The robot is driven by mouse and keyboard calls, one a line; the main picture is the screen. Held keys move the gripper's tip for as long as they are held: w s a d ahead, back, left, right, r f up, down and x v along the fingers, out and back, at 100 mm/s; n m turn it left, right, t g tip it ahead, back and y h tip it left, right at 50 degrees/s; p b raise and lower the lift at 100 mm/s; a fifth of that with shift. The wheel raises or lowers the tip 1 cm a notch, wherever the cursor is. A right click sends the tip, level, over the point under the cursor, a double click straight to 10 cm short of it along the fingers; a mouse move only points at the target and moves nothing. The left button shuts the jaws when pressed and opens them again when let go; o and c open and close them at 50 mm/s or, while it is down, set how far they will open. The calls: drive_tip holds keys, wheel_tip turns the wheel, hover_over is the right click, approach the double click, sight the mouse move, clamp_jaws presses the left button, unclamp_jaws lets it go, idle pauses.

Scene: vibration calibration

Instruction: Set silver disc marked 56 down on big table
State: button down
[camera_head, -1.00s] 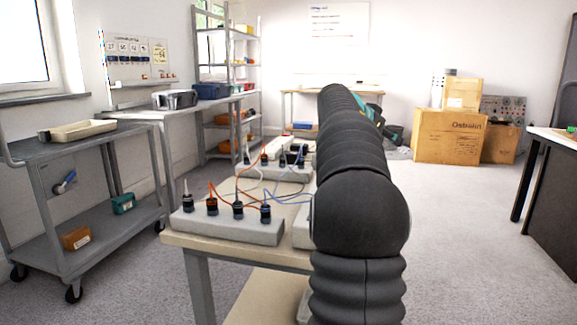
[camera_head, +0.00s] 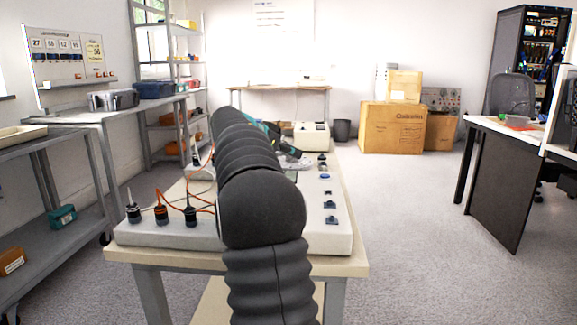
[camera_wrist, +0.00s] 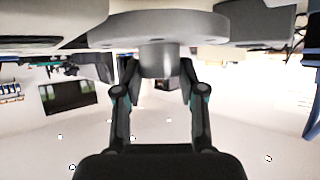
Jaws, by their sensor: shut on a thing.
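A silver disc (camera_wrist: 160,28) with a short stem fills the top of the wrist view. My gripper (camera_wrist: 158,75) is shut on the stem, with one finger on each side. No number 56 shows on the part of the disc I see. In the head view my dark arm reaches over a beige-topped table (camera_head: 345,266) and hides its middle. I cannot tell whether this is the big table. The disc is not clear in the head view.
A long white unit with sockets (camera_head: 327,232) and a row with black plugs and orange wires (camera_head: 160,235) take up the table's near part. A pale box (camera_head: 311,135) stands at its far end.

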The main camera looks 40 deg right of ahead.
sight(286, 162)
drive_tip(key=shift+w+f+b, duration=0.1)
drive_tip(key=shift+f+b, duration=0.25)
drive_tip(key=shift+f, duration=1.65)
drive_tip(key=shift+f, duration=0.15)
drive_tip(key=c, duration=0.7)
unclamp_jaws()
